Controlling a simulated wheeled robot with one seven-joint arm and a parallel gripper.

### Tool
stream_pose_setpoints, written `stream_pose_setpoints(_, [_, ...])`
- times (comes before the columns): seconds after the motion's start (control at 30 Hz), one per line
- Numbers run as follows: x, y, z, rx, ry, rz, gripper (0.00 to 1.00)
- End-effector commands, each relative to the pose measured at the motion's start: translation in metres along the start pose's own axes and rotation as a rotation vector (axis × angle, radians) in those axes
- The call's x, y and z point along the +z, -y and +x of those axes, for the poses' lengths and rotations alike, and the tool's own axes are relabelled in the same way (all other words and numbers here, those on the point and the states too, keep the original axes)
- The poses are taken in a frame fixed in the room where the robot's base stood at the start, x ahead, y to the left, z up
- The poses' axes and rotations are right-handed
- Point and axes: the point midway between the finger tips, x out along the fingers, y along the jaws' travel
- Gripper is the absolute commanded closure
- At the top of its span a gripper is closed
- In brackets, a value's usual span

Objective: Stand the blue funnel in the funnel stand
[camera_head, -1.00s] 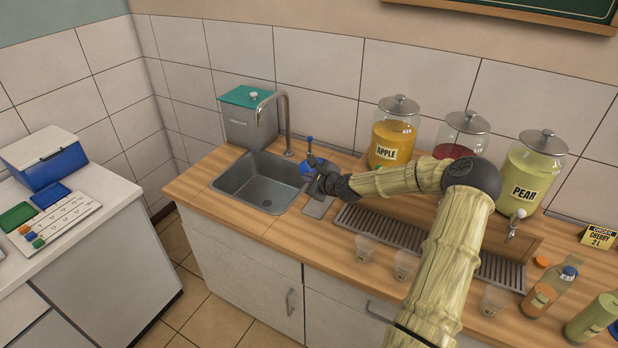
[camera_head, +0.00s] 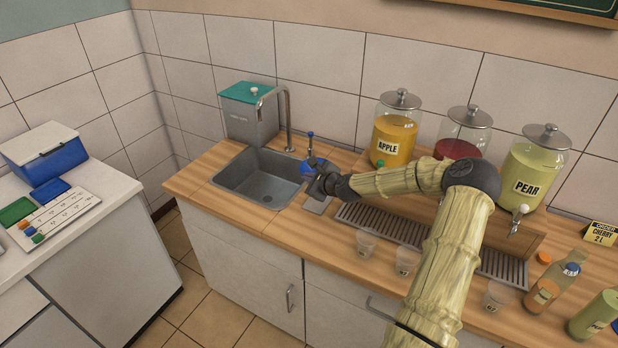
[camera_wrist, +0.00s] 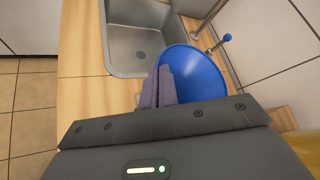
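The blue funnel (camera_head: 307,167) is at my gripper (camera_head: 318,168), just above the counter's strip to the right of the sink. In the wrist view the funnel (camera_wrist: 200,72) shows its wide round mouth, tilted toward the camera. My gripper's fingers (camera_wrist: 163,84) are close together at the left part of its rim, one over the inside of the bowl. The funnel's spout is hidden. A grey metal plate (camera_head: 317,206) lies on the counter below my gripper. It may belong to the funnel stand, but I cannot tell. A blue-knobbed upright (camera_head: 310,135) rises behind the funnel.
The steel sink (camera_head: 262,178) and its tall tap (camera_head: 288,120) are left of the funnel. A teal-lidded container (camera_head: 247,115) stands behind the sink. Juice jars, including apple (camera_head: 392,138), line the back right. Clear cups (camera_head: 366,245) stand along the front, before the drip grate (camera_head: 385,228).

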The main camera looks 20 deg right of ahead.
Motion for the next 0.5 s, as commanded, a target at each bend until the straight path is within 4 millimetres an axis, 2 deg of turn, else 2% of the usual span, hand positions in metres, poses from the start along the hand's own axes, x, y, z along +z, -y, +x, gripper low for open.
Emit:
stream_pose_setpoints(0.43, [-0.0029, -0.0016, 0.0014, -0.001, 0.0, 0.001, 1.0])
stream_pose_setpoints(0.5, [-0.0027, -0.0018, 0.0015, -0.001, 0.0, 0.001, 0.85])
